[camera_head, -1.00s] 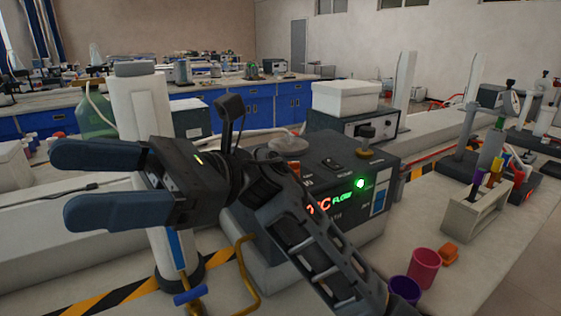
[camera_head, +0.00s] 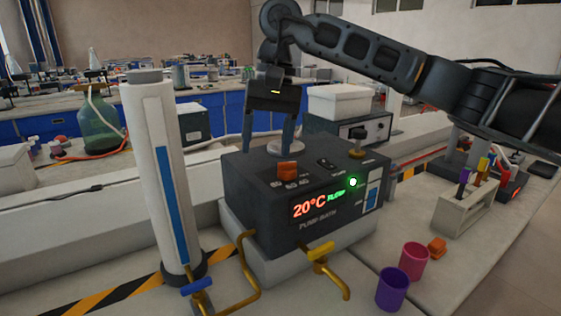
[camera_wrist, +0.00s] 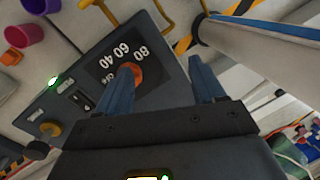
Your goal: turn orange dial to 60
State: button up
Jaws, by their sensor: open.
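The orange dial (camera_head: 287,169) sits on top of the dark pump bath box (camera_head: 247,168), with printed numbers around it. In the wrist view the orange dial (camera_wrist: 137,72) is partly hidden by my left-hand finger, and 40, 60 and 80 can be read beside it. The red display (camera_head: 309,208) reads 20°C, with green FLOW lettering beside it. My gripper (camera_head: 268,150) points down over the box, open and empty, its fingers behind the dial in the head view. In the wrist view my gripper (camera_wrist: 160,70) has the dial at its left finger, not centred; contact cannot be told.
A white column (camera_head: 157,175) stands left of the box. Yellow pipes with a yellow valve (camera_head: 320,252) are in front. A purple cup (camera_head: 391,289) and a pink cup (camera_head: 414,261) stand at right.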

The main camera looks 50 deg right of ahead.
aim_at(287, 169)
jog(key=d, duration=0.1)
jog(key=d+r+h, duration=0.1)
jog(key=d, duration=0.1)
jog(key=d+h, duration=0.1)
jog(key=d, duration=0.1)
jog(key=shift+s+r, duration=0.4)
jog(key=shift+f+p, duration=0.55)
jog(key=shift+f, duration=3.3)
jog(key=shift+c, duration=0.5)
jog(key=c, duration=1)
jog(key=shift+o, duration=0.2)
